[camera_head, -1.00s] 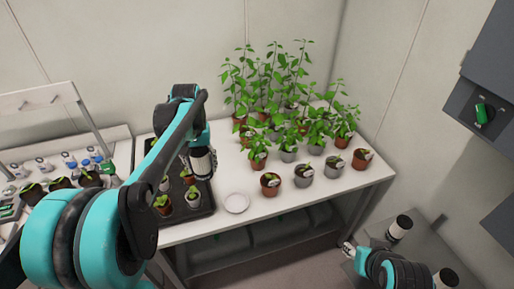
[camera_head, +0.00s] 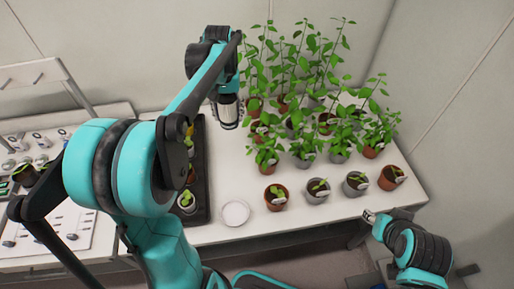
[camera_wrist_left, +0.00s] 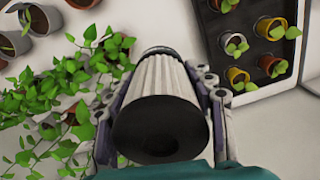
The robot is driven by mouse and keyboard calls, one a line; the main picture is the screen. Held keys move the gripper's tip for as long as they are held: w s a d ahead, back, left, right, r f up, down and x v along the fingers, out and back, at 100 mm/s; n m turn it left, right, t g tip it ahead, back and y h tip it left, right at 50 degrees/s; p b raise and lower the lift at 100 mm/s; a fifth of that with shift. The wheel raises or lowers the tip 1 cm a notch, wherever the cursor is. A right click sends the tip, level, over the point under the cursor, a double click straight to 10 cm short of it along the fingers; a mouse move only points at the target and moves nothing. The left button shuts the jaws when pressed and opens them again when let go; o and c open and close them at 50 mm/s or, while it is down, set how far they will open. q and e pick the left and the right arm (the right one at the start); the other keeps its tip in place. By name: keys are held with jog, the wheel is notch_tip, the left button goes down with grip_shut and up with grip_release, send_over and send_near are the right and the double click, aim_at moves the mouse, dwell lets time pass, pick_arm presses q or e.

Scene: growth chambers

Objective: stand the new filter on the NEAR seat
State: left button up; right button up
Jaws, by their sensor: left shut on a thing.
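My left gripper (camera_head: 228,118) is shut on the filter, a white pleated cylinder with black end caps (camera_head: 229,104). It holds the filter above the white bench, at the left side of the plants. In the left wrist view the filter (camera_wrist_left: 158,85) sits between the two fingers, its black end toward the camera. My right gripper (camera_head: 371,217) is low at the right, in front of the bench; its fingers are too small to read. I cannot make out the near seat in these frames.
Tall potted plants (camera_head: 303,85) stand close to the right of the held filter. Several small pots (camera_head: 276,197) line the bench's front, beside a white saucer (camera_head: 235,212). A dark tray (camera_head: 202,208) of seedlings lies partly behind my left arm.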

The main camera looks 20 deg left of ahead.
pick_arm(q)
notch_tip(320, 180, down, 23)
jog(key=b, duration=0.5)
jog(key=shift+s, duration=0.1)
jog(key=shift+f+b, duration=0.45)
jog(key=shift+f, duration=1.45)
jog(key=shift+f, duration=0.15)
jog(key=o, duration=1.3)
